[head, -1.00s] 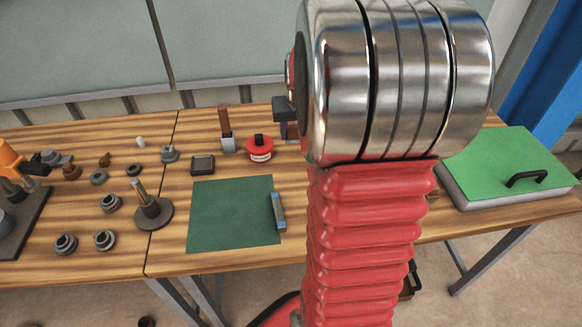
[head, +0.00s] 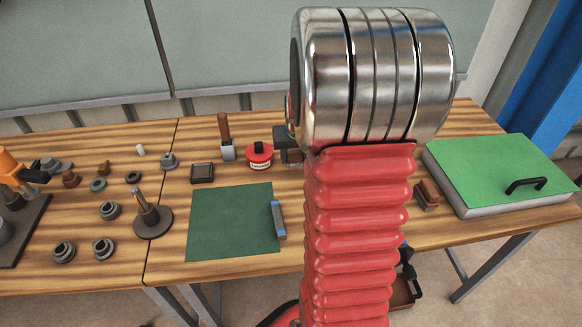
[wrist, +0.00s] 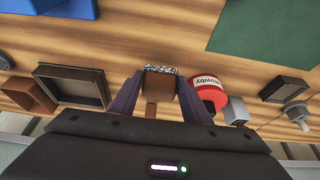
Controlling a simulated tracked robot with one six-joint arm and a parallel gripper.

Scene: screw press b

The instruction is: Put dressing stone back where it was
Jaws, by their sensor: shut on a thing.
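A red tin (head: 259,157), a wood-handled tool (head: 226,143) and a small dark tray (head: 203,173) stand near the bench's back. A blue-grey bar (head: 278,220) lies at the edge of a green mat (head: 225,225).

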